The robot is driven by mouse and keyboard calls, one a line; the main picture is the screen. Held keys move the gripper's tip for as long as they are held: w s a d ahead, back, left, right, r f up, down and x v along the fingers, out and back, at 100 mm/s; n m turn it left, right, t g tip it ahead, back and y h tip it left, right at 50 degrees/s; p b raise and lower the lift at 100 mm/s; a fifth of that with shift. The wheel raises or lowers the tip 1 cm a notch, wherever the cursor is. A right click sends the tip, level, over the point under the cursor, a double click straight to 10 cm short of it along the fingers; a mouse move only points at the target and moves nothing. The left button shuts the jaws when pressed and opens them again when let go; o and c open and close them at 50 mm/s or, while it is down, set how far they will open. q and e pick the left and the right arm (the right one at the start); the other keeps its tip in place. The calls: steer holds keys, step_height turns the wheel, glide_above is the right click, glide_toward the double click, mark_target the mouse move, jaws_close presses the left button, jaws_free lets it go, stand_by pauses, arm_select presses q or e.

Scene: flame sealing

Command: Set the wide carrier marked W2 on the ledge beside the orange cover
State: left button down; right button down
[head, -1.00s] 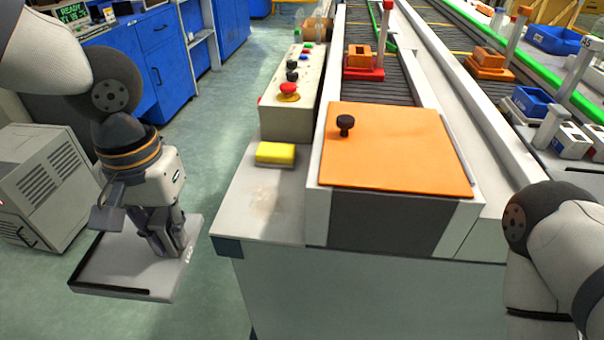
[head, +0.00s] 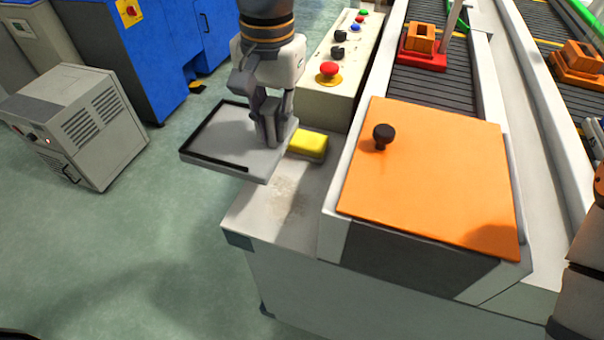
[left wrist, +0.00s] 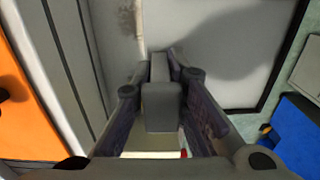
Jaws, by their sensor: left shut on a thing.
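The wide carrier (head: 215,139) is a flat grey tray with a black rim along two sides. My left gripper (head: 268,138) is shut on its right part and holds it roughly level. The carrier hangs mostly left of the pale ledge (head: 285,200), its right end overlapping the ledge's edge in the picture. I cannot tell the gap in height. The orange cover (head: 440,175) with a black knob lies right of the ledge. In the left wrist view the carrier (left wrist: 225,60) lies beneath the gripper (left wrist: 165,62), with the orange cover (left wrist: 28,105) at left. No W2 mark is readable.
A yellow block (head: 309,145) stands on the ledge's far part, close to the carrier's right end. Behind it is a control box (head: 340,70) with a red button. The front of the ledge is bare. A grey cabinet (head: 80,120) stands on the floor at left.

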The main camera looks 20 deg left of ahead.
arm_select(q)
steer(key=d+f, duration=0.1)
steer(key=f, duration=0.2)
steer(key=s+d+f, duration=0.1)
steer(key=d+f, duration=0.1)
steer(key=f, duration=0.1)
steer(key=s+d+f, duration=0.1)
steer(key=d+f, duration=0.1)
steer(key=shift+d+f+b, duration=0.2)
steer(key=shift+f+b, duration=0.2)
steer(key=shift+f, duration=0.35)
steer(key=shift+w+r, duration=0.1)
arm_select(e)
steer(key=shift+s+f, duration=0.4)
steer(key=shift+f, duration=0.05)
arm_select(q)
steer(key=c, duration=1.6)
jaws_free()
